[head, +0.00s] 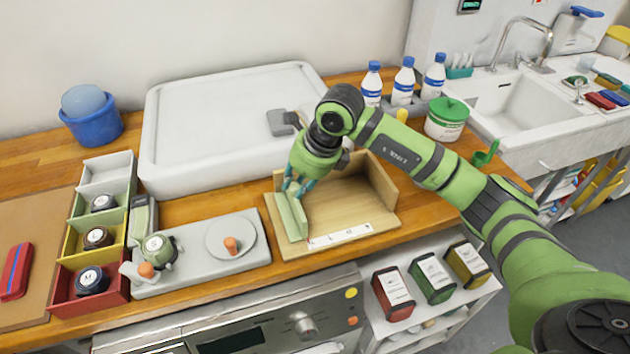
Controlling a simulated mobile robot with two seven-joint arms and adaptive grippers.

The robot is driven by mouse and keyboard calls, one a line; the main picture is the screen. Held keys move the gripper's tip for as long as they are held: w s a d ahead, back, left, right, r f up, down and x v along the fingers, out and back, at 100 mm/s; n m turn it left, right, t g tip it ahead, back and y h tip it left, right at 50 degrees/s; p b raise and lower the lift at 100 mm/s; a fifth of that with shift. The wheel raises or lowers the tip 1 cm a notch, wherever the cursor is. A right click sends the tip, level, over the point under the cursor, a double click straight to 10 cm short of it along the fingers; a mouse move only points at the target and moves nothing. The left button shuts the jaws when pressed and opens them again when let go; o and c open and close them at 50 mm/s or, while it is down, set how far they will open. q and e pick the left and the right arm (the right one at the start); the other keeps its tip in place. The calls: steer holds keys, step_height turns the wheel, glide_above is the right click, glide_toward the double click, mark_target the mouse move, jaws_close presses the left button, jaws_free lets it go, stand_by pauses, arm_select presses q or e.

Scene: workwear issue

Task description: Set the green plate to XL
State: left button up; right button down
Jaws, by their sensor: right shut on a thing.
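The green plate (289,217) stands upright near the left end of a wooden board (285,246) with raised wooden walls. A white strip with size letters (340,236) runs along the board's front edge; the letters are too small to read surely. My right gripper (297,190) reaches down from above and is shut on the top of the green plate. The plate is near the strip's left end. Its lower edge seems to meet the board, but I cannot tell if it touches. My left gripper is not in view.
Left of the board is a grey machine with a round plate (231,238) and orange knobs. Colored bins (73,243) hold dark round pieces. A large white tray (180,170) lies behind. Bottles (403,82) and a green-lidded tub (446,118) stand behind my right arm.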

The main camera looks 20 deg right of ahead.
steer(key=shift+r, duration=0.1)
steer(key=c, duration=1)
jaws_free()
steer(key=shift+d, duration=0.1)
steer(key=v, duration=1.2)
